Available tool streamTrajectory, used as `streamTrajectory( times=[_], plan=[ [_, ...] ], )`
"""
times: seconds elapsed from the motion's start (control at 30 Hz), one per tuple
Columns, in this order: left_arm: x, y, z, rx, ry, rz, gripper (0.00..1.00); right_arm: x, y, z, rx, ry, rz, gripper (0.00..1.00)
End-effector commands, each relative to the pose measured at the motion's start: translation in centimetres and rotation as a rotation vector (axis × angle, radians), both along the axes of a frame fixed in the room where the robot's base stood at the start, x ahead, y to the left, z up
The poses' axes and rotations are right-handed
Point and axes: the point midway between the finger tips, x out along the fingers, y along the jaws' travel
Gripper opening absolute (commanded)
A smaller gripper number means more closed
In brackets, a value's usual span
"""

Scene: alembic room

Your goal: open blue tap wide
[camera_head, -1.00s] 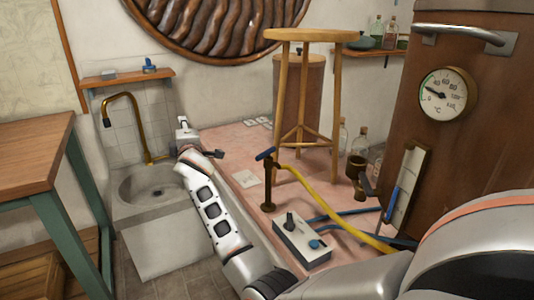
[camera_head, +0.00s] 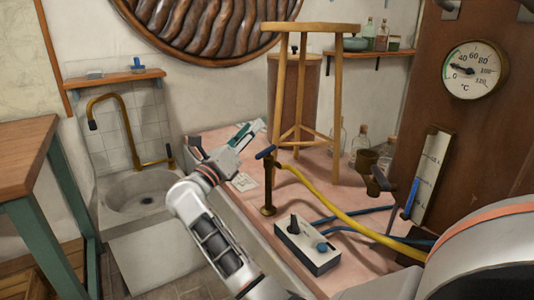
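The blue tap (camera_head: 265,152) is a short blue lever on top of an upright brown-brass standpipe. The standpipe stands on the pink tiled top, with a yellow hose leaving its side. The lever lies slantwise across the pipe top. My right gripper (camera_head: 222,138) is to the left of the tap in the picture, with its fingers spread apart and nothing between them. The finger nearer the tap has a teal pad and appears clear of the lever, though its depth is hard to judge. My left gripper is not in view.
A wooden stool (camera_head: 311,28) stands on the pink top (camera_head: 330,165) behind the tap. The yellow hose (camera_head: 340,205) runs right. A sink (camera_head: 140,190) is at left.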

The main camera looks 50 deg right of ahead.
Motion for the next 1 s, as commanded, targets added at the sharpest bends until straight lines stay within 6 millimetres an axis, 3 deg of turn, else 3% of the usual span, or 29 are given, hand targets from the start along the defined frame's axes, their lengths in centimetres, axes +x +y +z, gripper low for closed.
streamTrajectory(
  times=[0.03, 0.1, 0.2, 0.3, 0.47, 0.8, 1.0],
  plan=[
    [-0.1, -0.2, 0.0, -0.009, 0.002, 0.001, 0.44, -0.3, -0.5, -2.8, 0.096, -0.073, 0.011, 0.30],
    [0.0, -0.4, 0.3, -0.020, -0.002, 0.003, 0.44, -0.6, -0.9, -5.5, 0.208, -0.161, 0.018, 0.30],
    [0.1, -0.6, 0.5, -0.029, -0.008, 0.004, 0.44, -0.7, -1.0, -7.8, 0.307, -0.239, 0.019, 0.30],
    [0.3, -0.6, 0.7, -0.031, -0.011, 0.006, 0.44, -0.8, -1.2, -8.9, 0.352, -0.275, 0.018, 0.30],
    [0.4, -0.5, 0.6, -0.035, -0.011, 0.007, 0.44, -0.7, -2.6, -9.2, 0.359, -0.280, 0.015, 0.30],
    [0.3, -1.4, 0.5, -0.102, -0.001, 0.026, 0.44, -0.3, -7.5, -9.2, 0.356, -0.275, 0.015, 0.30],
    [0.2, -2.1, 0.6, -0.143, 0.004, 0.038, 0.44, -0.2, -8.7, -9.0, 0.357, -0.276, 0.017, 0.30]
  ],
)
